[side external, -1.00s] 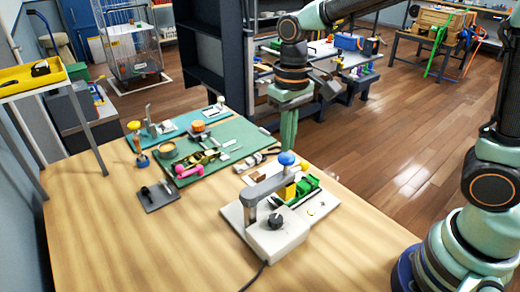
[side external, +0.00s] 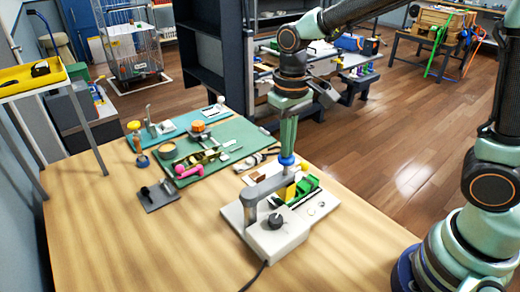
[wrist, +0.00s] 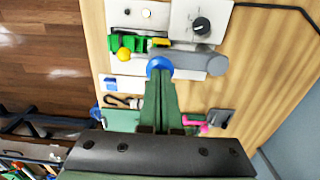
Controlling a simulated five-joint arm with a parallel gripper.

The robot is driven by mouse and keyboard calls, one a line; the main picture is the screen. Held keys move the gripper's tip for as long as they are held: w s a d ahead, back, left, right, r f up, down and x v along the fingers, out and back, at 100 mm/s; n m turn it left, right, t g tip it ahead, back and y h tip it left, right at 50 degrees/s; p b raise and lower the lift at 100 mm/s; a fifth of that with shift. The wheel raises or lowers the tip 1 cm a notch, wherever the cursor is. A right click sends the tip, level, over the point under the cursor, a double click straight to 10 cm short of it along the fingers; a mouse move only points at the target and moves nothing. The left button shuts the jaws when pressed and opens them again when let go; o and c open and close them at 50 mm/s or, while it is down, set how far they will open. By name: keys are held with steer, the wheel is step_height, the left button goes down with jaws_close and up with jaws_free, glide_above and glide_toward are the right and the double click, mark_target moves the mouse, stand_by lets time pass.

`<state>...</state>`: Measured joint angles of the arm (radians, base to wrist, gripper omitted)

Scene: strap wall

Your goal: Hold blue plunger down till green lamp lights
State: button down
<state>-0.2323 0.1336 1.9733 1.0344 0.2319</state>
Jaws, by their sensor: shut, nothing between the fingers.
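The blue plunger (side external: 287,161) is a round knob at the end of the grey arm of a white device (side external: 277,238). In the wrist view the blue plunger (wrist: 159,64) shows right at my fingertips. My gripper (side external: 288,150) is shut and empty, pointing down. Its green fingers meet the top of the knob and hide part of it; I cannot tell how far it is pressed. The gripper also shows in the wrist view (wrist: 160,78). I cannot make out a lit green lamp. A small pale round spot (side external: 310,211) is on the device's plate.
A green block (side external: 304,185) and a yellow block (side external: 291,191) sit beside the device's arm. A black dial (side external: 275,221) is on its near end. A green mat (side external: 232,130) with several tools lies behind. The table's front left is clear.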

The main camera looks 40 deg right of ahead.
steer(key=shift+f, duration=0.95)
steer(key=shift+s+f, duration=0.1)
steer(key=shift+f, duration=0.75)
stand_by(2.6)
steer(key=shift+r, duration=3.7)
steer(key=shift+d+r, duration=0.25)
steer(key=s+d+r+t, duration=0.3)
steer(key=s+d+t, duration=0.2)
steer(key=s+d, duration=0.2)
steer(key=shift+s+d+r+t, duration=0.15)
steer(key=shift+d+r+t, duration=0.15)
steer(key=shift+d+r, duration=0.15)
